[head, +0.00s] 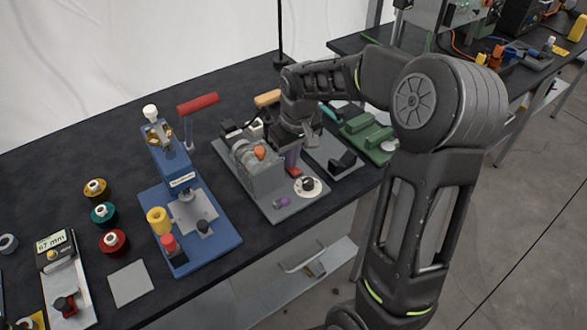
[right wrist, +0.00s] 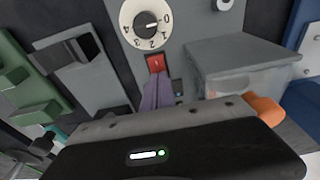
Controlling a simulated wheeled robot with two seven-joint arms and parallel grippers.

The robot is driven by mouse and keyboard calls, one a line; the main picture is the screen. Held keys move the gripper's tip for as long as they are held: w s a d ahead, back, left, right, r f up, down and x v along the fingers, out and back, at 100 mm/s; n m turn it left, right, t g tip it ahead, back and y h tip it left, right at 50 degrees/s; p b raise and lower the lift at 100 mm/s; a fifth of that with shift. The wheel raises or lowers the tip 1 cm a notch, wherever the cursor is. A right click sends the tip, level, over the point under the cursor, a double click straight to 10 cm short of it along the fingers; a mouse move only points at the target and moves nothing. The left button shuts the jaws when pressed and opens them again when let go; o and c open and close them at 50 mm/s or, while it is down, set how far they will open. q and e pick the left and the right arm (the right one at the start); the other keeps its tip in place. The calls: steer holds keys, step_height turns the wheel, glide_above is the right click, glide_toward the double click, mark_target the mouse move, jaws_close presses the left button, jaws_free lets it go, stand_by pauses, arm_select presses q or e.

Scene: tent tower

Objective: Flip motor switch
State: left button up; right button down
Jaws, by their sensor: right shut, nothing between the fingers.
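The motor unit is a grey machine on a grey base plate (head: 258,193) near the table's front edge. Its red switch (head: 296,172) sits beside a white dial with a black knob (head: 308,186). In the right wrist view the red switch (right wrist: 155,63) lies just below the numbered dial (right wrist: 146,24). My right gripper (head: 293,164) is shut and empty, pointing down at the switch. Its purple fingertips (right wrist: 154,84) are right at the switch's near edge; I cannot tell whether they touch it. My left gripper is not in view.
A blue press (head: 172,190) with a red-handled lever stands to the left. A green fixture (head: 368,135) is close on the right. An orange knob (right wrist: 267,109) and grey housing (right wrist: 240,62) sit beside my right gripper. Several coloured spools lie farther left.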

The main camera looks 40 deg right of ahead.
steer(key=shift+r+p, duration=2.55)
steer(key=shift+r, duration=0.9)
